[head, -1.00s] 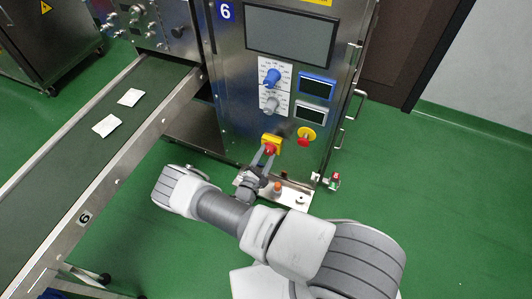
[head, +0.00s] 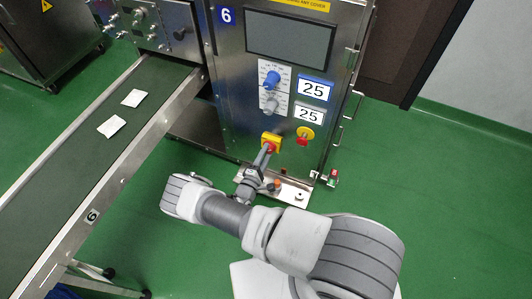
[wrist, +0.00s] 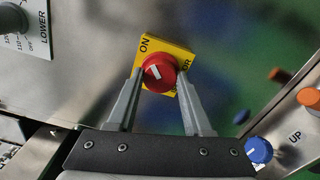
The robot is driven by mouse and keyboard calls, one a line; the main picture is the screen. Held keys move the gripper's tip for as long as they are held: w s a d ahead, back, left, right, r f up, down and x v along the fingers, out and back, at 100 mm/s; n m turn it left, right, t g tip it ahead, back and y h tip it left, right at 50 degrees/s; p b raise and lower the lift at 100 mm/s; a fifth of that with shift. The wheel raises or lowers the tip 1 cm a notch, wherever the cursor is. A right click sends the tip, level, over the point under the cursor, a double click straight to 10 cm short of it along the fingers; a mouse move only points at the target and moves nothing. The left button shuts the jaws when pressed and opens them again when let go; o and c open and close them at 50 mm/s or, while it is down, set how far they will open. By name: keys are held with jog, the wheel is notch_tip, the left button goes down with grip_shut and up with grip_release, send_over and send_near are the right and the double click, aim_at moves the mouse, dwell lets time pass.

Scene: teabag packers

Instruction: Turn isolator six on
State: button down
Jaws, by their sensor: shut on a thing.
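Isolator six is a red rotary knob (head: 271,147) on a yellow plate (head: 272,138), low on the steel front of machine 6. In the wrist view the red knob (wrist: 165,62) sits between my fingertips, and the yellow plate (wrist: 181,52) shows "ON" at its upper left. The white mark on the knob slants up and left, roughly toward "ON". My gripper (head: 267,152) is shut on the knob, with one finger on each side of it (wrist: 160,76). Part of the plate's lettering is hidden by the right finger.
Two displays (head: 316,90) (head: 309,115) read 25; the large screen (head: 290,37) is dark. A red stop button (head: 303,138) is right of the isolator, two dials (head: 271,80) above. A small button shelf (head: 290,197) lies below. The conveyor (head: 70,155) stands left.

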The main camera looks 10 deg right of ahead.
dwell(0.3)
jog(key=shift+c, duration=1.5)
grip_release()
jog(key=p+v, duration=0.2)
jog(key=v, duration=1.5)
jog(key=shift+s+a+p, duration=0.15)
jog(key=shift+s+p, duration=0.05)
jog(key=shift+p, duration=0.15)
jog(key=shift+r, duration=0.1)
